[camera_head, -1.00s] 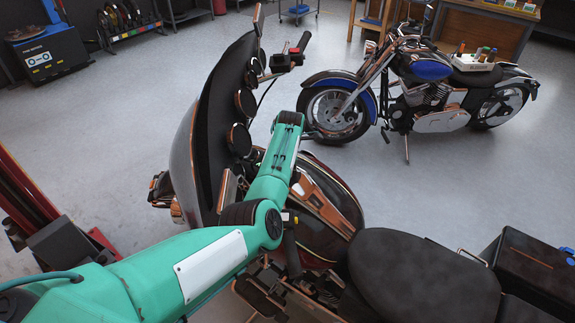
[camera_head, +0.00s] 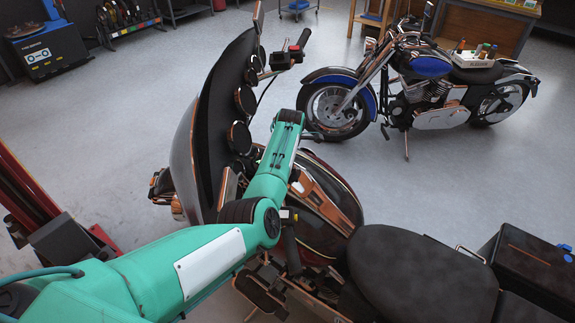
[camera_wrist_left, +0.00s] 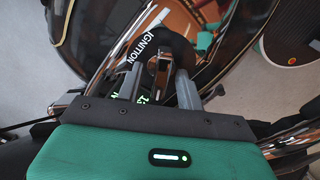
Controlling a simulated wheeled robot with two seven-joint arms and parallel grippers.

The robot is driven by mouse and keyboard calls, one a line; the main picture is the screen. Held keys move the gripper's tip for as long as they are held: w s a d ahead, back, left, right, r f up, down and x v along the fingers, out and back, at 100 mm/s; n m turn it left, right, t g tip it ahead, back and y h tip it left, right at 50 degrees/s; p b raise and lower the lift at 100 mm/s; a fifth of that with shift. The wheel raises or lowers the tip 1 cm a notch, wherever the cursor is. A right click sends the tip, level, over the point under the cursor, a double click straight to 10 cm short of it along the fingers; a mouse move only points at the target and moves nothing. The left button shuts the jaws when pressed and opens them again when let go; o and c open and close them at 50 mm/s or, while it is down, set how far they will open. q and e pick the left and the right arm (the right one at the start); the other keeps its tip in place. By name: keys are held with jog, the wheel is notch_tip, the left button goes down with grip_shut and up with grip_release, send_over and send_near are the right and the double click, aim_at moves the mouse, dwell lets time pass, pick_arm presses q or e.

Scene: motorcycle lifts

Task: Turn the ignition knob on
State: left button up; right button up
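The ignition knob (camera_wrist_left: 161,63) is a dark round knob with a copper-coloured raised bar, in the left wrist view. White lettering reading IGNITION (camera_wrist_left: 129,46) curves along its left side. My left gripper (camera_wrist_left: 159,90) is open, with one finger on each side of the knob's bar. Gaps seem to show between the fingers and the bar; I cannot tell whether either touches. In the head view, my green left arm covers the knob and the gripper's fingers. The motorcycle (camera_head: 400,255) with the knob stands below my arm. My right gripper is in neither current view.
The motorcycle's dark fairing (camera_head: 213,120) and handlebar grip (camera_head: 299,45) rise close beside my left arm. A blue motorcycle (camera_head: 430,68) stands at the back right. A red lift post (camera_head: 45,205) is at the left. Open grey floor lies behind.

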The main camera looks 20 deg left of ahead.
dwell(0.3)
pick_arm(q)
jog(key=shift+r, duration=0.3)
notch_tip(320, 180, up, 13)
jog(key=s+d+b, duration=0.1)
jog(key=b, duration=0.2)
jog(key=shift+b, duration=0.35)
